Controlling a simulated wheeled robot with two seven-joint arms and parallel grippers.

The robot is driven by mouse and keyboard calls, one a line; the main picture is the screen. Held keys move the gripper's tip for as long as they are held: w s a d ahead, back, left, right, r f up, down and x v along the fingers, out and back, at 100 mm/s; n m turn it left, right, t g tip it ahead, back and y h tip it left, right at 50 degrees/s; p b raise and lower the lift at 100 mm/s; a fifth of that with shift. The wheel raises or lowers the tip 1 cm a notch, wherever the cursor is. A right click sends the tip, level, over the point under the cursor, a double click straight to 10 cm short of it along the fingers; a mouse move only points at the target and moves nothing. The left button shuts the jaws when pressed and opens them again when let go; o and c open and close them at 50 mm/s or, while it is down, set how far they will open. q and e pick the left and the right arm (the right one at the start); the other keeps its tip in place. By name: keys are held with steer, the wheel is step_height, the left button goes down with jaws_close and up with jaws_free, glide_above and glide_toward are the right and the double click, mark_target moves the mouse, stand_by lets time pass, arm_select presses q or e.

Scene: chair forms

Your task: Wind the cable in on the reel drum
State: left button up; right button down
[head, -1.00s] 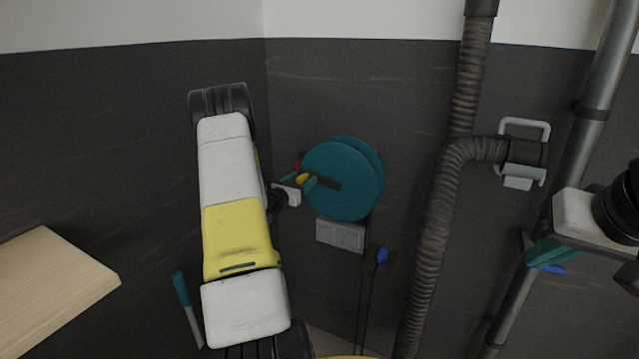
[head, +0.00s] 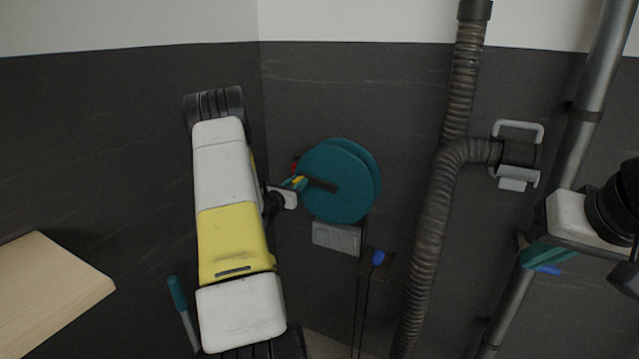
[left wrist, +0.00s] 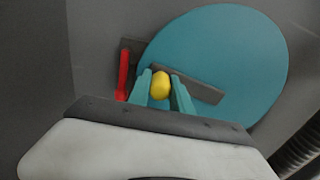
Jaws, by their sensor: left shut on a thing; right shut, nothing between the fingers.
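The teal reel drum (head: 345,190) is mounted on the dark wall over a grey bracket plate (head: 337,237). A dark crank arm runs across its face from the hub to the left. My left gripper (head: 299,183) is at the crank's outer end. In the left wrist view my left gripper (left wrist: 163,88) is shut on the yellow crank knob (left wrist: 160,85), in front of the drum (left wrist: 225,60). A red lever (left wrist: 123,74) shows just left of the fingers. A dark cable hangs below the drum to a blue end piece (head: 377,257). My right gripper (head: 545,262) is shut and empty at the right.
A ribbed hose (head: 435,220) runs down the wall right of the drum, with a grey holder (head: 515,174) beside it. A metal pipe (head: 590,110) stands farther right. A wooden board (head: 45,295) juts in at lower left, near a teal-handled tool (head: 177,293).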

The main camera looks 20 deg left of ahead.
arm_select(q)
steer(key=o, duration=0.6)
steer(key=shift+c, duration=0.2)
step_height(320, 180, down, 5)
steer(key=shift+d+r, duration=0.1)
steer(key=shift+r, duration=0.05)
steer(key=shift+o, duration=0.5)
steer(key=o, duration=0.6)
steer(key=shift+o, duration=0.2)
